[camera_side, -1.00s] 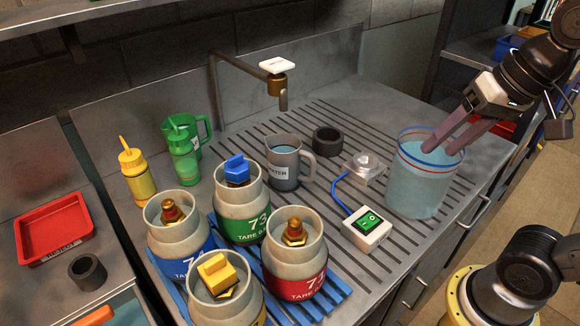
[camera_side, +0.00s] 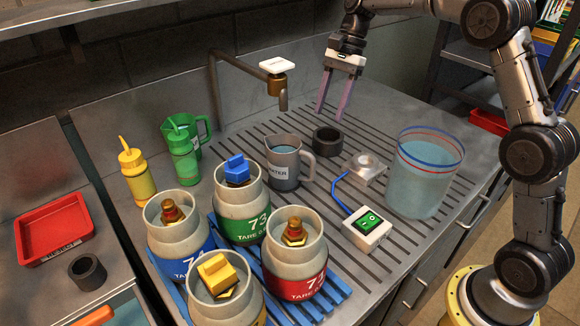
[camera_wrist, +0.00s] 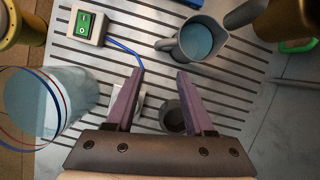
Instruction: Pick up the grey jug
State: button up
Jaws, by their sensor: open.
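The grey jug (camera_side: 284,163) stands upright on the slotted steel drainer, with a "WATER" label, bluish liquid inside and its handle on the right. It also shows from above in the wrist view (camera_wrist: 193,42), its handle pointing left. My gripper (camera_side: 332,112) is open and empty, fingers pointing down. It is above the back of the drainer, to the right of and behind the jug. In the wrist view the open fingers (camera_wrist: 157,80) are apart, with the jug beyond their tips.
A dark ring (camera_side: 327,141) sits close right of the jug. A brass tap (camera_side: 277,84) overhangs behind it. Gas canisters (camera_side: 242,212) stand in front. A clear device (camera_side: 366,168), a green-switch box (camera_side: 367,228) and a large water container (camera_side: 424,180) are to the right.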

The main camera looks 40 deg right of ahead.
aim_at(315, 162)
jog(key=shift+s+x, duration=0.15)
jog(key=shift+x, duration=3.45)
jog(key=shift+s+x, duration=0.2)
jog(key=shift+x, duration=3.45)
grip_shut()
jog(key=shift+w+r, duration=0.1)
jog(key=shift+r, duration=0.05)
